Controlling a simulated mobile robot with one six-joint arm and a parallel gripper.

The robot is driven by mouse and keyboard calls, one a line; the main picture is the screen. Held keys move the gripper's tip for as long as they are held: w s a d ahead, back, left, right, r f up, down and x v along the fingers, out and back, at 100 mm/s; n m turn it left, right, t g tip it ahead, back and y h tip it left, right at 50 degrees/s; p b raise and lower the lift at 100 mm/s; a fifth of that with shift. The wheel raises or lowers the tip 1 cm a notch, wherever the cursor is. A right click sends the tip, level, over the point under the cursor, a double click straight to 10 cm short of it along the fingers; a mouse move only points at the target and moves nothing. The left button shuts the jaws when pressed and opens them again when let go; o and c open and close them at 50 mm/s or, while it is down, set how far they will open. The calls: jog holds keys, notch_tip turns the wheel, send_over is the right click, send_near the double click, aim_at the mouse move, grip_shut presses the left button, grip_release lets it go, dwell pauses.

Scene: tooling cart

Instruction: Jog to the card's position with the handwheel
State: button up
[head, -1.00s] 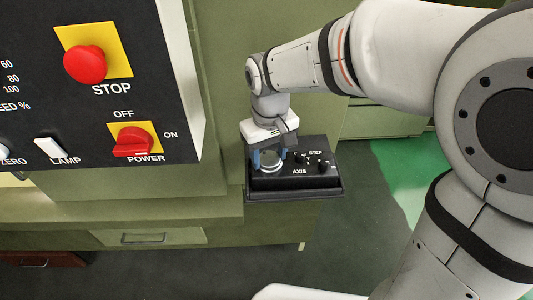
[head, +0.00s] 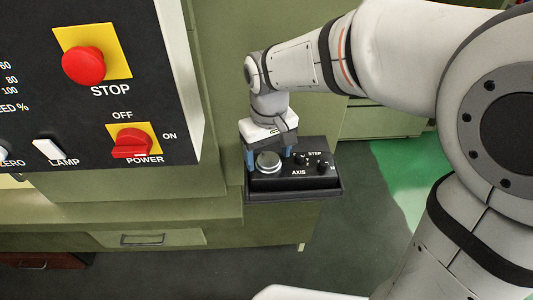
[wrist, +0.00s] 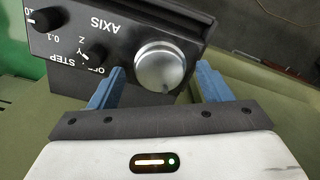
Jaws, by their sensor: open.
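The handwheel, a round silver knob (head: 268,162), sits at the left end of the black jog box (head: 318,184). In the wrist view the silver knob (wrist: 160,66) lies beyond and between the fingers, clear of both. My gripper (head: 269,157) is open above the knob, and its blue fingers (wrist: 160,84) stand apart on either side. The AXIS selector (wrist: 97,52) and the STEP selector (wrist: 46,19) are beside the knob on the same box. The wheel's scale cannot be read. No card is in view.
A control panel (head: 60,120) with a red STOP button (head: 84,65) and a red POWER switch (head: 132,142) stands at the left. A green cabinet (head: 225,100) is behind the box. Open floor (head: 340,250) lies below and right.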

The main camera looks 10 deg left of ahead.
aim_at(268, 159)
notch_tip(268, 159, up, 7)
jog(key=shift+r+b, duration=0.2)
jog(key=shift+b, duration=0.15)
dwell(0.4)
jog(key=s+d+f+m+t, duration=0.1)
jog(key=s+d+f+m, duration=0.1)
jog(key=d, duration=0.9)
jog(key=s+d+f+m+t, duration=0.2)
jog(key=s+d+m, duration=0.3)
jog(key=d, duration=0.6)
jog(key=shift+s+d+f, duration=0.2)
jog(key=shift+s+d, duration=0.05)
jog(key=shift+s, duration=0.6)
